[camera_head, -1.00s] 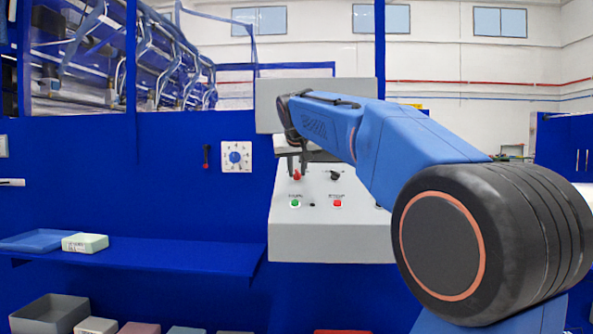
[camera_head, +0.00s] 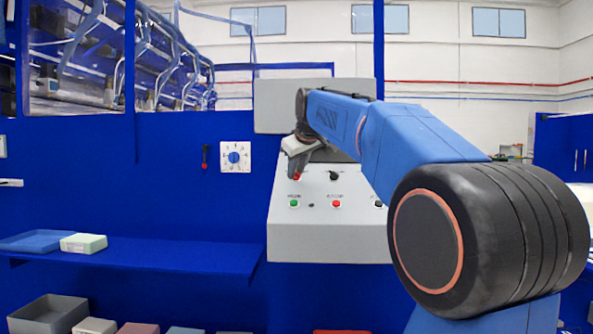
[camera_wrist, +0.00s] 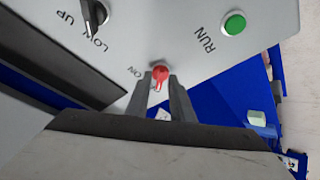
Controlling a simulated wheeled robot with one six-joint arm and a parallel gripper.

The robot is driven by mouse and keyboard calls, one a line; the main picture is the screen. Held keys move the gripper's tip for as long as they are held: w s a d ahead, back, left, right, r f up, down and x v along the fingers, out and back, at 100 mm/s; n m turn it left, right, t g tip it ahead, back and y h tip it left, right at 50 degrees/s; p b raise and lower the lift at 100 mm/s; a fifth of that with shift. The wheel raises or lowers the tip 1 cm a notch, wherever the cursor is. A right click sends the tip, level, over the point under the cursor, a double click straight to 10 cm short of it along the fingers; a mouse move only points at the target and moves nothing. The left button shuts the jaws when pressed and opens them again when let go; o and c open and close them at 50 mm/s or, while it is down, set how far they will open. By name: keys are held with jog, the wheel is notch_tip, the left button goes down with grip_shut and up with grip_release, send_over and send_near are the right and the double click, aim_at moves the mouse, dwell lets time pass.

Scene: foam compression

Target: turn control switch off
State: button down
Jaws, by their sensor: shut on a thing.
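The control switch is a red knob (camera_wrist: 160,73) on the sloped face of the grey control box (camera_head: 325,243), with the word ON printed beside it in the wrist view. It also shows as a small red spot in the head view (camera_head: 297,177). My gripper (camera_wrist: 162,84) is shut on the red knob, one dark finger on each side. In the head view my gripper (camera_head: 295,174) looks turned at the wrist and partly covers the knob.
A black selector knob (camera_wrist: 94,16) and a green RUN button (camera_wrist: 234,23) are near the red knob. A red button (camera_head: 336,203) is lower on the box. A blue shelf (camera_head: 150,256) with a pale green block (camera_head: 83,243) is at left.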

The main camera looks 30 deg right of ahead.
dwell(0.3)
jog(key=c, duration=1.9)
grip_release()
jog(key=v, duration=1.7)
jog(key=shift+s, duration=0.15)
